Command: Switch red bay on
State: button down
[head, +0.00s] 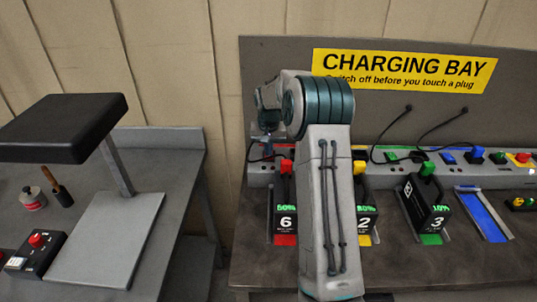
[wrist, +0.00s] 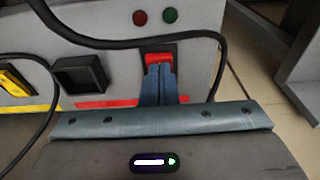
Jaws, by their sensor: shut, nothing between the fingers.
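The red bay's switch (wrist: 160,58) is a red rocker in a dark frame on the grey panel, in the upper middle of the wrist view. My gripper (wrist: 159,72) is shut and empty. Its blue-grey fingertips are at the lower edge of the rocker; I cannot tell whether they touch it. The fingers hide its lower part, so its position is unclear. Above it are a red lamp (wrist: 140,17) and a green lamp (wrist: 170,15), both dull. In the head view my gripper (head: 268,148) is small at the red bay's end of the panel.
A black cable (wrist: 212,38) loops over and right of the switch. A black socket (wrist: 80,75) and yellow switch (wrist: 14,80) are to its left. Battery 6 (head: 286,222) stands in the red bay; battery 3 (head: 430,205) stands farther right. A separate bench (head: 165,155) is left.

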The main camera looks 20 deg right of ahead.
jog(key=shift+f, duration=0.25)
jog(key=shift+r, duration=0.1)
jog(key=shift+r+p, duration=2.1)
jog(key=shift+r, duration=1.35)
